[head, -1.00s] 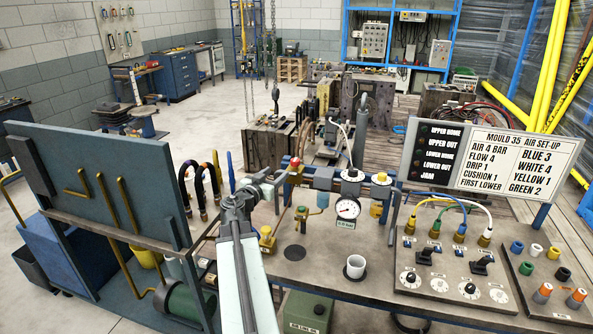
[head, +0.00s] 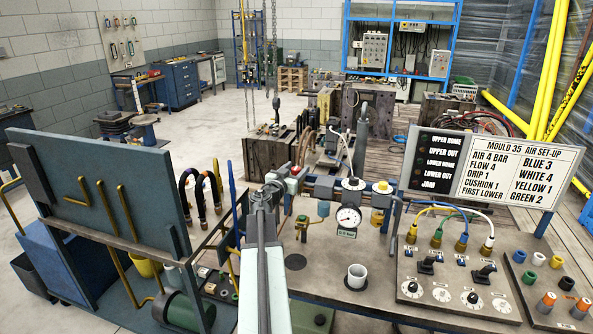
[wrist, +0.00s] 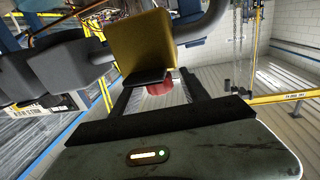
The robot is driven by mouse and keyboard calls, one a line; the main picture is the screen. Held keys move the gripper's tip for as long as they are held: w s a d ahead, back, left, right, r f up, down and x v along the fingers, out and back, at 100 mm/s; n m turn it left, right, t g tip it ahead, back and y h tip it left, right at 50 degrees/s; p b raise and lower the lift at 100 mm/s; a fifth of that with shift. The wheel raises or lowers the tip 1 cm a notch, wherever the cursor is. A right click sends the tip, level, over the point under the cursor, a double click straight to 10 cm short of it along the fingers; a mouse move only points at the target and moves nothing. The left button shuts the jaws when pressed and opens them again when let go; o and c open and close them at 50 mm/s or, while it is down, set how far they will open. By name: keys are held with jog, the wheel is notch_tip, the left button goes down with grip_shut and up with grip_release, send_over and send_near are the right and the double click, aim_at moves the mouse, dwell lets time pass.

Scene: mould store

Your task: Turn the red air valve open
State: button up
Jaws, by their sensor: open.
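The red air valve shows in the head view as a small red spot (head: 296,170) at the left end of the pipe assembly, largely covered by my gripper. My gripper (head: 290,178) is right at it, at the end of my pale arm. In the wrist view a red round part (wrist: 160,88) sits between my two open fingers (wrist: 158,97), partly hidden by a dark piece. A yellow block (wrist: 143,42) stands just beyond the fingertips. I cannot tell whether the fingers touch the red part.
A control panel (head: 455,285) with knobs and levers stands farther right, below a set-up board (head: 513,165). A blue upright panel (head: 95,190) stands left.

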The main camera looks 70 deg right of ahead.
grip_shut()
jog(key=shift+n+t, duration=0.3)
jog(key=shift+t, duration=0.3)
jog(key=n+t, duration=0.1)
jog(key=t, duration=0.1)
jog(key=shift+s+n+t, duration=0.15)
jog(key=shift+n+t, duration=0.25)
jog(key=n+t+y, duration=0.1)
jog(key=n+t, duration=0.1)
jog(key=t, duration=0.2)
jog(key=n+t+y, duration=0.2)
jog(key=n+t, duration=0.1)
jog(key=shift+d+t, duration=0.15)
jog(key=shift+t, duration=0.25)
jog(key=n+t+y, duration=0.3)
jog(key=shift+n+t, duration=0.4)
jog(key=shift+n+t+y, duration=1)
jog(key=shift+y, duration=0.6)
